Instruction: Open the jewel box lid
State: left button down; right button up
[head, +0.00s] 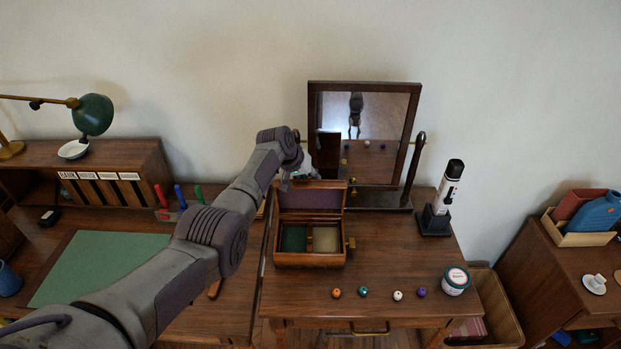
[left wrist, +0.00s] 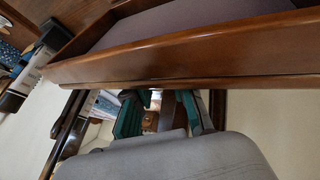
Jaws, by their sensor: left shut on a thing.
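The wooden jewel box (head: 310,259) stands on the dressing table with its lid (head: 310,197) raised to about upright. The lid's purple lining faces forward, and a green and a tan compartment show inside the box. My left arm reaches in from the left, and my left gripper (head: 301,172) is at the top rear of the lid, partly hidden. In the left wrist view the lid's wooden edge (left wrist: 190,62) crosses above the teal finger pads of my left gripper (left wrist: 160,112). The gripper is shut on the lid, though the contact is hard to see. My right gripper is not in view.
A tilting mirror (head: 365,130) stands close behind the box. A desk with a green mat (head: 95,262) is at left.

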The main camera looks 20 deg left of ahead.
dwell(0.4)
pick_arm(q)
jog(key=c, duration=1)
grip_release()
jog(key=shift+w+f, duration=0.1)
jog(key=shift+f, duration=0.05)
jog(key=shift+c, duration=0.2)
jog(key=v, duration=1.2)
